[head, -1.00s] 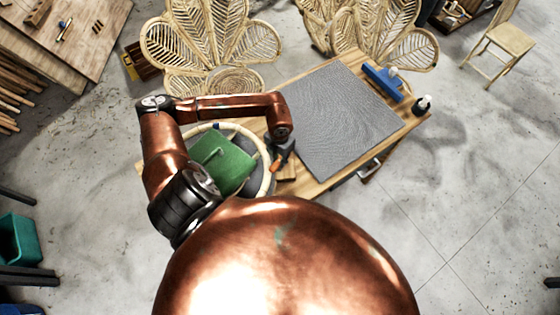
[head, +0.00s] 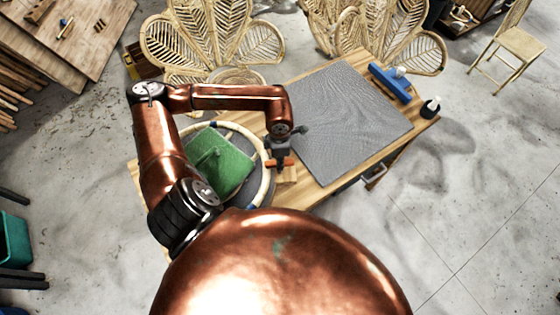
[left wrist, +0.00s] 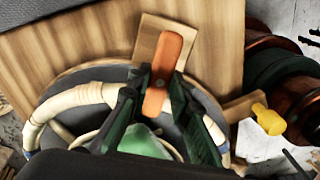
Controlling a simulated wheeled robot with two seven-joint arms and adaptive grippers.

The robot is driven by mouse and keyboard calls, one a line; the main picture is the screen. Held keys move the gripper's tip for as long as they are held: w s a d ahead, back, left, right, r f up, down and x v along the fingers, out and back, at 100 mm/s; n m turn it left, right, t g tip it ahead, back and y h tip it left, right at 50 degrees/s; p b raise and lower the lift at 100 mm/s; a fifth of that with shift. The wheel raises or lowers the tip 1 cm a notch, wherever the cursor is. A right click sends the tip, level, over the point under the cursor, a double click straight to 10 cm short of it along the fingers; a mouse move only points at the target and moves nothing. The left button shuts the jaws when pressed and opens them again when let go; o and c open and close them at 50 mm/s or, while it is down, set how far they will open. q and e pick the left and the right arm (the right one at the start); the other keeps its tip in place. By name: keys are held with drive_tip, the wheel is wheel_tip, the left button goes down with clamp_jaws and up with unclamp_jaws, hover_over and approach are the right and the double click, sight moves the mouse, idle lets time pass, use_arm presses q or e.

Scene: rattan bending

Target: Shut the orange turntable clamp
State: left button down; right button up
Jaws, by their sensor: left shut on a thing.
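The orange clamp (head: 287,163) sits at the right edge of the round turntable, on a small wooden block. In the left wrist view the orange clamp (left wrist: 168,57) is a rounded bar lying over the block, its lower end between my dark fingers. My left gripper (head: 280,158) is shut on it; the fingertips also show in the left wrist view (left wrist: 160,88). The grey turntable (head: 240,198) carries a pale rattan hoop (head: 266,186) and a green block (head: 228,168). My right gripper is not in view.
A grey mat (head: 350,120) covers the right part of the wooden bench. A blue-handled tool (head: 390,82) and a dark bottle (head: 430,106) are at its right end. Rattan chair backs (head: 215,40) stand behind. A yellow-headed tool (left wrist: 268,118) lies at the right in the wrist view.

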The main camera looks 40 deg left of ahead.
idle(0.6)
use_arm(q)
drive_tip(key=c, duration=1.8)
unclamp_jaws()
drive_tip(key=shift+o, duration=0.2)
drive_tip(key=shift+r, duration=0.1)
wheel_tip(320, 180, up, 12)
